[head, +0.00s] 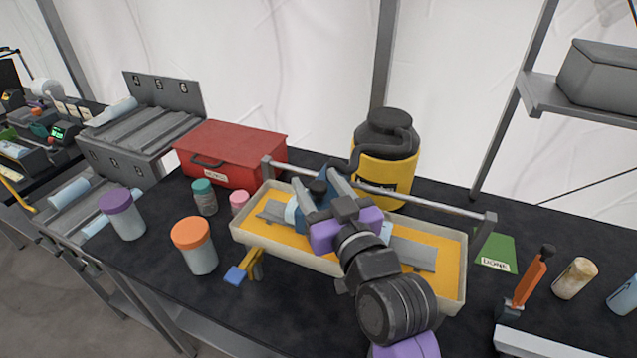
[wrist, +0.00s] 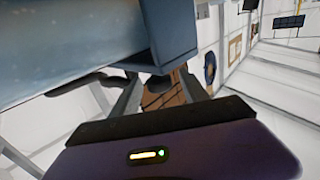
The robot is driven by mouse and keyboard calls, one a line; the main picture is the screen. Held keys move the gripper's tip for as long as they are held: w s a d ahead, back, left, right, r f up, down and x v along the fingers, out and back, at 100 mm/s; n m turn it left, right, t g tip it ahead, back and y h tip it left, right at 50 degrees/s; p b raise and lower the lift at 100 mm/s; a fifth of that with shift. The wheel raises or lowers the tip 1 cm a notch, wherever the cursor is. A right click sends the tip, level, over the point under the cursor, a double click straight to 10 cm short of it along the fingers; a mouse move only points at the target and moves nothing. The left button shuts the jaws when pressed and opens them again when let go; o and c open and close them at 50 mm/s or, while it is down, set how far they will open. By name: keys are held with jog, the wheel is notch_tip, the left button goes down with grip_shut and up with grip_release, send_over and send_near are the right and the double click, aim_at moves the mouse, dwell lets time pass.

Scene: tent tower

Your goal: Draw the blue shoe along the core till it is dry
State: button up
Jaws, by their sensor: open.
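The blue shoe (head: 312,205), a dark blue block with a black knob, shows partly behind my gripper over the long tray. A pale blue core (head: 386,232) appears to lie beneath it in a grey cradle; most of it is hidden. In the wrist view, a blue block (wrist: 172,38) and a pale speckled surface fill the upper left, close to the fingers. My gripper (wrist: 158,92) is open, its fingers apart near the blue block. I cannot tell whether they touch it. In the head view its purple body (head: 335,234) hides the middle of the tray.
The cream tray (head: 458,262) has a yellow floor and a metal rail behind it. A yellow canister (head: 385,178) and red box (head: 232,150) stand behind. Lidded jars (head: 195,247) stand left. A green card (head: 496,252) and orange-handled tool (head: 530,277) are right.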

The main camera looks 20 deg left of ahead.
grip_shut()
dwell(1.4)
